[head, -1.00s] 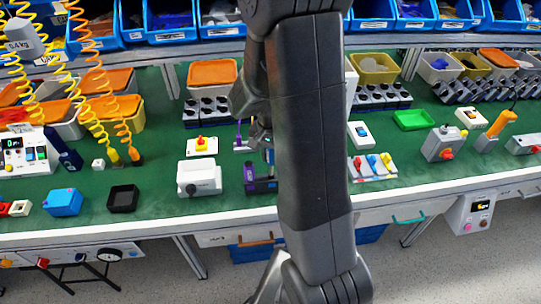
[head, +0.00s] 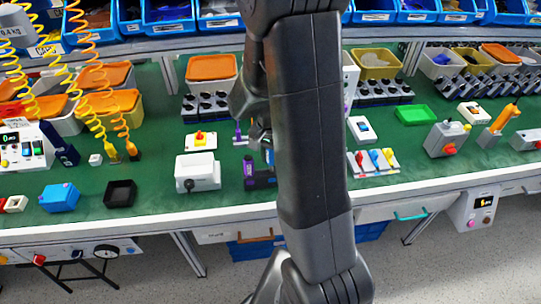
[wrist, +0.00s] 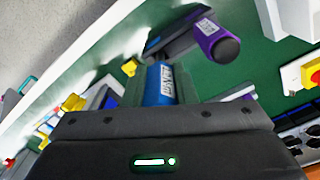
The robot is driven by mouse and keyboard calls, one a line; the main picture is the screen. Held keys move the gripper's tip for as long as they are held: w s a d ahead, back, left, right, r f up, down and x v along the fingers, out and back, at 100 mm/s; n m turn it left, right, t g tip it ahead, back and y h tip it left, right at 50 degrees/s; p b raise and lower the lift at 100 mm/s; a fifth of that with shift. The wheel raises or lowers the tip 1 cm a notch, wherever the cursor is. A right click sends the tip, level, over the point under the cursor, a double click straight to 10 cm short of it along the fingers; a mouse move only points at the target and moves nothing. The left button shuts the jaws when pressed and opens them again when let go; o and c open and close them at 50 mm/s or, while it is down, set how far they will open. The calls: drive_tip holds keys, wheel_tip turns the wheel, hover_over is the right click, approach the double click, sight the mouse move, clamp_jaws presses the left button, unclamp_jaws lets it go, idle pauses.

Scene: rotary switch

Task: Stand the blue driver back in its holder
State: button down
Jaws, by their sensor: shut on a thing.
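The blue driver shows in the wrist view (wrist: 160,84) as a blue cylinder with a white label, sticking out beyond my gripper's dark body. A bit of its blue shows in the head view (head: 269,156), beside my arm. My gripper (head: 262,141) is shut on it; the fingertips are mostly hidden. A dark holder block (head: 265,178) sits on the green bench just below the gripper in the picture. A purple cylinder (wrist: 216,42) with a black end stands at this block; it also shows in the head view (head: 249,170). The driver's tip and any free holder slot are hidden.
A white box with a dark knob (head: 198,172) stands left of the holder. A white panel with a yellow-and-red switch (head: 200,140) is behind it. Levers on a white base (head: 373,161) are right of my arm.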

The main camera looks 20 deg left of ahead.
sight(270, 164)
drive_tip(key=shift+f+b, duration=1.7)
drive_tip(key=shift+f, duration=0.5)
drive_tip(key=c, duration=1.1)
unclamp_jaws()
drive_tip(key=shift+r, duration=0.1)
